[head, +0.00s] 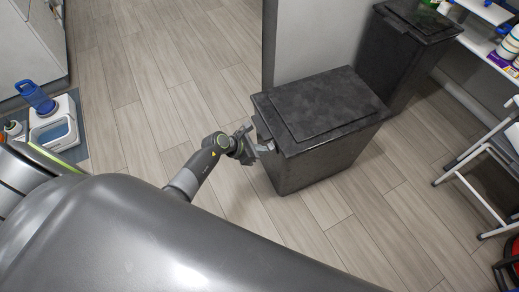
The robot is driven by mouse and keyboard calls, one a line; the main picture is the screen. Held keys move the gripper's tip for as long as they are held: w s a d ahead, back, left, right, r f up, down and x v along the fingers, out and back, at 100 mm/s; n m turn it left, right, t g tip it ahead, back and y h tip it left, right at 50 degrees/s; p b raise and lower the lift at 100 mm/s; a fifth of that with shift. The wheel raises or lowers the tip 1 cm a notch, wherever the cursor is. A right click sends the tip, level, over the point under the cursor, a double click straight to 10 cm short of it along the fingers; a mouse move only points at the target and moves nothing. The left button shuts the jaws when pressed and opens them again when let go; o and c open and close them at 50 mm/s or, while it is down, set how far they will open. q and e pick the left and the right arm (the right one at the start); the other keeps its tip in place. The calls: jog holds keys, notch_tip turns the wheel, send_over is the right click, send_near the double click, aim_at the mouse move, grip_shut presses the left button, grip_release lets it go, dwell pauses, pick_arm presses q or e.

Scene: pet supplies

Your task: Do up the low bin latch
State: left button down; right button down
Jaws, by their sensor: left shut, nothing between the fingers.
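The low bin (318,165) is a dark grey box standing on the floor in the middle of the head view. Its flat lid (325,103) lies down on top. My left gripper (264,148) is shut and empty, with its fingertips at the bin's left side just below the lid rim. I cannot tell whether they touch the bin. The latch cannot be made out; the gripper covers part of that side. My right gripper is not in view.
A second dark bin (400,62) stands behind to the right, past a pale partition (315,45). A white folding step or chair (485,150) and stocked shelves are at the right. The floor between is clear.

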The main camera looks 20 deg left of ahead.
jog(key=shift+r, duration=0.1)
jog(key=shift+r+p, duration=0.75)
jog(key=shift+p, duration=0.1)
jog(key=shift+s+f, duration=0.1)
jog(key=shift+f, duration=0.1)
